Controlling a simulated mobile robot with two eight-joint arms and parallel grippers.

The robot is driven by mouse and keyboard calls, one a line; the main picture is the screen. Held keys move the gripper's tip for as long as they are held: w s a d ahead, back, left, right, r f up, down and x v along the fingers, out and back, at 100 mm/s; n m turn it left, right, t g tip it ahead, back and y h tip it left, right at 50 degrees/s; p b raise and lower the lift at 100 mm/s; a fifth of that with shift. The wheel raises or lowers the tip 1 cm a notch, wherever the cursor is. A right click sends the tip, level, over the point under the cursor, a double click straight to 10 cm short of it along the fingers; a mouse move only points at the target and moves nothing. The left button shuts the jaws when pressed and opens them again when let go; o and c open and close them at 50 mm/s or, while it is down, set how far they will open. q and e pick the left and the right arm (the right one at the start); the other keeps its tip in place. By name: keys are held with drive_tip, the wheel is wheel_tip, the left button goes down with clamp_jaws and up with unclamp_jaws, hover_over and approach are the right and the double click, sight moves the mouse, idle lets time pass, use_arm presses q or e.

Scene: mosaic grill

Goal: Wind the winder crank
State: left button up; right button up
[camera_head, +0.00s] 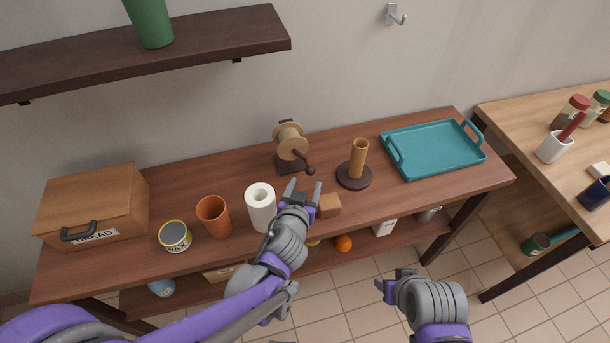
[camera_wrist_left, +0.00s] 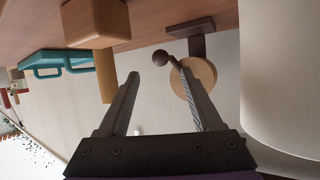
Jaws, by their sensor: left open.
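The winder (camera_head: 290,142) stands towards the back of the brown table, with a tan spool on a dark base. Its crank (camera_head: 302,160) ends in a dark round knob (camera_head: 310,170) on the front right side. My left gripper (camera_head: 303,188) is open and empty, just in front of and below the knob in the head view. In the left wrist view the knob (camera_wrist_left: 160,58) shows between and beyond the fingertips, apart from them, with the spool (camera_wrist_left: 196,86) partly behind one finger. My right gripper (camera_head: 395,285) is in front of the table, its jaws unclear.
A white paper roll (camera_head: 261,208) stands close left of my left gripper. A wooden block (camera_head: 329,205) and a holder with an upright tan post (camera_head: 358,160) are to the right. A teal tray (camera_head: 435,150) lies further right. A dark shelf (camera_head: 220,40) hangs above.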

sight(309, 173)
use_arm(q)
drive_tip(key=x, duration=0.7)
drive_tip(key=shift+b, duration=0.3)
drive_tip(key=shift+a, duration=0.1)
clamp_jaws()
idle(0.9)
